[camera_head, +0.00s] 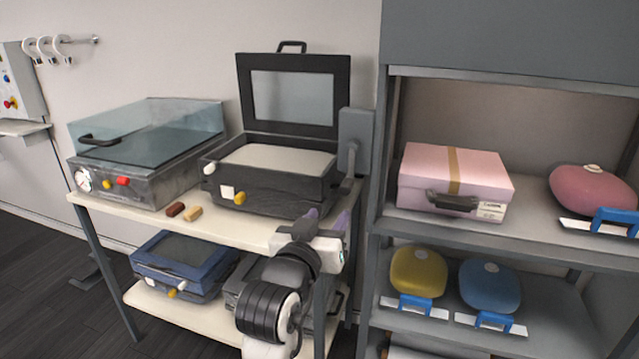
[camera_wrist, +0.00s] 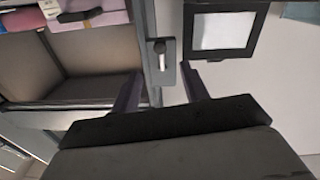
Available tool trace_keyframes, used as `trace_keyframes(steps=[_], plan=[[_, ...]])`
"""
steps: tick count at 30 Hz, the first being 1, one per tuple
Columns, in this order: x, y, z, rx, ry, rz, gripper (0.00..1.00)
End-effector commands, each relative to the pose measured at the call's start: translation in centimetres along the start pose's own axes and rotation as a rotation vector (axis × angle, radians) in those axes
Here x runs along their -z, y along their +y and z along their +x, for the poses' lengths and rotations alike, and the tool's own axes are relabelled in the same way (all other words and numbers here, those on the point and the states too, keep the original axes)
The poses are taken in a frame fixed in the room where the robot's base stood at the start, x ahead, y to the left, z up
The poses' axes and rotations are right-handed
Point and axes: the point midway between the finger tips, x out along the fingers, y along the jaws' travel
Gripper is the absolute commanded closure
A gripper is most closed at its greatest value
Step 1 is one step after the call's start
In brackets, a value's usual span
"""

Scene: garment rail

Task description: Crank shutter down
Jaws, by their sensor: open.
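The shutter (camera_head: 510,35) is a dark grey panel across the top of the shelf cabinet; its lower edge lies above the upper shelf, leaving the shelves below uncovered. The crank (camera_head: 355,130) is a grey plate on the cabinet's left post, with a handle (camera_head: 347,184) hanging at its lower end. In the wrist view the crank plate (camera_wrist: 164,76) and its pale handle (camera_wrist: 160,48) appear ahead, between my fingers in the picture. My gripper (camera_head: 326,222) is open and empty, below the crank handle and in front of the bench edge. It appears apart from the handle.
A bench (camera_head: 240,232) stands left of the cabinet, bearing a black case (camera_head: 265,185) with raised lid and a glass-lidded machine (camera_head: 140,150). The cabinet holds a pink box (camera_head: 425,175) and several rounded pots. A blue case (camera_head: 180,268) lies on the lower bench shelf.

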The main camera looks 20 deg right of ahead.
Motion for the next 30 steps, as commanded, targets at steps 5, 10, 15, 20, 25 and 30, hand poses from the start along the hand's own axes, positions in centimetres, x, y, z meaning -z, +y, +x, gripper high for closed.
trace_keyframes(steps=[5,10,15,20,25,30], plan=[[0.1,0.1,2.0,-0.003,-0.004,-0.001,0.55],[0.2,0.1,5.6,-0.002,-0.004,0.001,0.55],[0.3,0.0,9.2,0.001,-0.002,0.000,0.55],[0.2,0.0,11.8,0.000,-0.001,0.000,0.55],[0.1,-0.1,13.3,0.002,0.000,0.001,0.55],[0.0,-0.1,13.6,0.002,0.001,0.002,0.55]])
